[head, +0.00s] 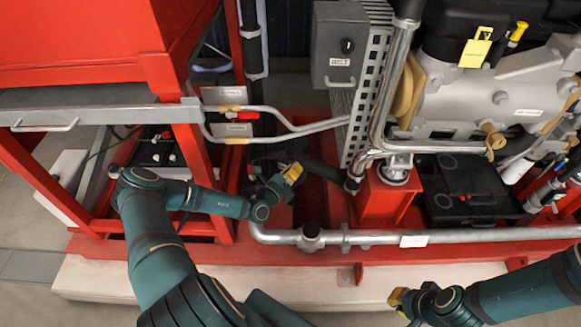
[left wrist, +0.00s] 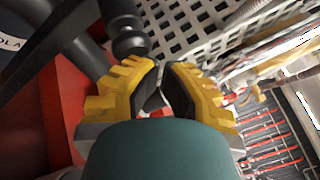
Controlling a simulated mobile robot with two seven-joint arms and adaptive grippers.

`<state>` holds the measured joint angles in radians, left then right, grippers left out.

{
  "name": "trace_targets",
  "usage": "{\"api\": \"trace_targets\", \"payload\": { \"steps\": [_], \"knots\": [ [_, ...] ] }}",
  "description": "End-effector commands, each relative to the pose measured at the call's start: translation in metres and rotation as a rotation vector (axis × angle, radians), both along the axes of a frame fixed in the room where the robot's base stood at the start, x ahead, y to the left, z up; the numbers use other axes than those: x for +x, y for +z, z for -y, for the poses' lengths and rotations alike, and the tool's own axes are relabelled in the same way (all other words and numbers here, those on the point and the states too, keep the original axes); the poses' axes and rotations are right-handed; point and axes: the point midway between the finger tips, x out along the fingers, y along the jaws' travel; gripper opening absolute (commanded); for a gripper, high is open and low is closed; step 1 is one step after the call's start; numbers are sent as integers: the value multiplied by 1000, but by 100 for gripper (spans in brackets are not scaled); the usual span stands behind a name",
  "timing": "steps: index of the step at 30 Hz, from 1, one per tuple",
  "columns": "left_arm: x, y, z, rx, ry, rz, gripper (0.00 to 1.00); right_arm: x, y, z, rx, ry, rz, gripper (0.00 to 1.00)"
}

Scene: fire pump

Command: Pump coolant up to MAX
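My left gripper (head: 291,173) is low in the red frame, left of the red pedestal in the head view. In the left wrist view its yellow fingers (left wrist: 161,78) lean close together, with a narrow gap and no clear object between the black pads. A black rod with a rounded end (left wrist: 130,38) shows just past the fingertips; I cannot tell whether they touch. My right gripper (head: 398,300) is at the lower right, in front of the white plinth and away from the machine. No coolant level or MAX mark can be made out.
A silver pipe (head: 450,236) runs along the red base front. A grey box (head: 338,45) and perforated panel (head: 368,90) stand above my left gripper. The engine (head: 490,105) and a black battery-like box (head: 465,188) fill the right. The white plinth (head: 90,280) lies in front.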

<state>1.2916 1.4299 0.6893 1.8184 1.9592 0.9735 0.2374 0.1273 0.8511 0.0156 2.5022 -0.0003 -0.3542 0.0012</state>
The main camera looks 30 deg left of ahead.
Motion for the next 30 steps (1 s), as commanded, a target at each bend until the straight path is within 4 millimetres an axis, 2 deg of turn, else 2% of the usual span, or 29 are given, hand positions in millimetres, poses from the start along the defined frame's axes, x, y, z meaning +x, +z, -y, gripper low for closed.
{"api": "trace_targets", "payload": {
  "steps": [17,30],
  "knots": [
    [3,2,-2,1,3,3,0,0,0,0,0,0,0,0],
    [-15,2,8,1,3,1,0,0,15,0,0,0,0,0]
  ]
}}
